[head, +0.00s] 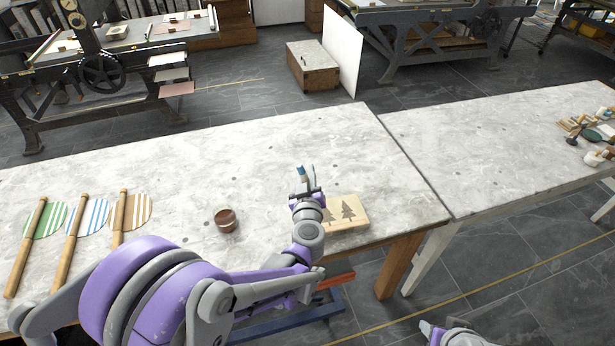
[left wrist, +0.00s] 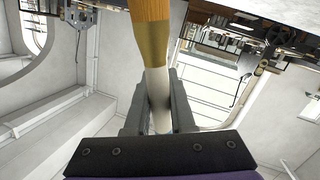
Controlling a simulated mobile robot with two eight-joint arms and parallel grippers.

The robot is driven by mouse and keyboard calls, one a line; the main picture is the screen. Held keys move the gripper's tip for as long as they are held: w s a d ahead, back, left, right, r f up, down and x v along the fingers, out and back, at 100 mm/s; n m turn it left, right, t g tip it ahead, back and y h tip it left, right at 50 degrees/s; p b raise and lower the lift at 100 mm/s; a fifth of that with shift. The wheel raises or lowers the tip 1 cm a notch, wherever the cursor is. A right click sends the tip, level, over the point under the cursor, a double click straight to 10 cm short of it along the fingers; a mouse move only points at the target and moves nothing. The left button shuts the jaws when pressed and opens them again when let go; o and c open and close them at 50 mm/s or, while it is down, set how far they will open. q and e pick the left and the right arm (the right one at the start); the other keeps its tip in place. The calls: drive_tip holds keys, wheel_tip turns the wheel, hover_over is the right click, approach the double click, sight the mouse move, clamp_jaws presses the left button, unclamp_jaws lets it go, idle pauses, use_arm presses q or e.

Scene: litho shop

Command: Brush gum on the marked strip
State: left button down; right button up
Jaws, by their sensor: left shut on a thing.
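In the left wrist view the brush (left wrist: 152,35) has a wooden part, a brass-coloured band and a whitish part between the jaws (left wrist: 158,105). In the head view only a small bluish tip shows above the gripper. My gripper and forearm hide part of the stone; I cannot make out a marked strip. A small brown cup (head: 226,221) stands left of the stone. My right gripper (head: 428,329) is at the bottom edge, partly cut off.
The pale table (head: 230,165) is clear behind the cup. A second table (head: 490,140) at right holds small tools and jars. Presses and a wooden box (head: 312,66) stand behind.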

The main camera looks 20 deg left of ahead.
use_arm(q)
drive_tip(key=shift+d+f, duration=0.1)
drive_tip(key=shift+f, duration=0.15)
drive_tip(key=shift+f+b, duration=0.65)
drive_tip(key=shift+f, duration=1.55)
use_arm(e)
drive_tip(key=shift+s+f, duration=0.25)
drive_tip(key=shift+f, duration=0.25)
drive_tip(key=shift+s+f, duration=0.2)
drive_tip(key=shift+f, duration=0.25)
